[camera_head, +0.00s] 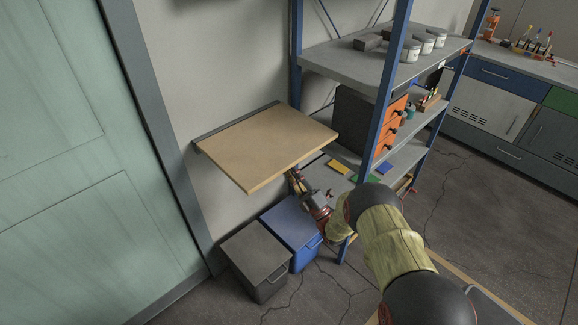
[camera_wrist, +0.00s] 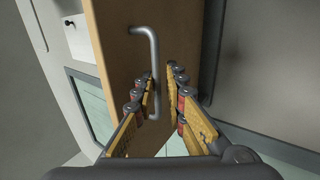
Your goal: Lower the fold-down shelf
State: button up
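The fold-down shelf (camera_head: 265,145) is a light wooden board. It stands out level from the wall, hinged along a grey strip at its back edge. In the wrist view, a face of the wooden board (camera_wrist: 115,60) fills the middle, with a grey bar handle (camera_wrist: 154,50) on it. My gripper (camera_wrist: 160,80) is open, its two fingers apart on either side of the handle's lower part. I cannot tell whether either finger touches the handle.
A grey box (camera_head: 255,248) and a blue box (camera_head: 290,225) stand on the floor below the shelf. A blue-framed rack (camera_head: 390,90) with cans stands close on the right. A green door (camera_head: 85,150) is on the left. The floor at the right is clear.

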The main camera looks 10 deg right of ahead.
jog(key=v, duration=1.1)
jog(key=shift+s+d+f, duration=0.1)
jog(key=shift+d, duration=0.05)
